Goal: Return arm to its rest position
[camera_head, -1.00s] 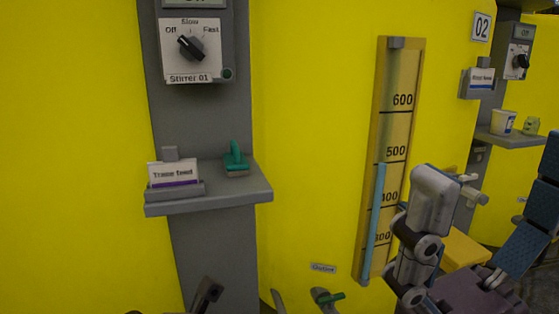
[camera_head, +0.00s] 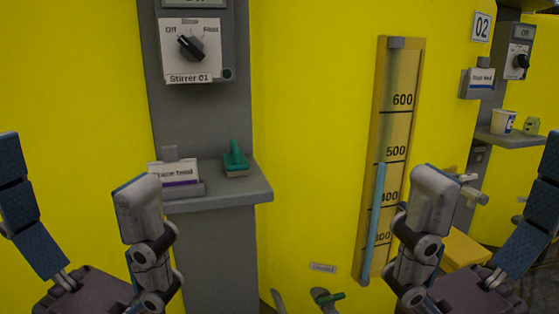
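My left gripper (camera_head: 72,172) is raised at the left edge, fingers pointing up and spread wide, with nothing between them. One finger has blue pads and the other is grey. My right gripper (camera_head: 494,172) is at the lower right in a mirrored pose, also spread wide and empty. The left gripper's grey finger overlaps the view of the grey shelf (camera_head: 250,194). The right gripper's grey finger stands in front of the yellow wall near the level gauge (camera_head: 398,125).
The shelf carries a labelled card holder (camera_head: 173,172) and a green-handled tool (camera_head: 236,160). Above is the Stirrer 01 knob panel (camera_head: 192,50). A valve with a green handle (camera_head: 328,298) is low in the middle. A cup (camera_head: 503,122) stands on the right shelf.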

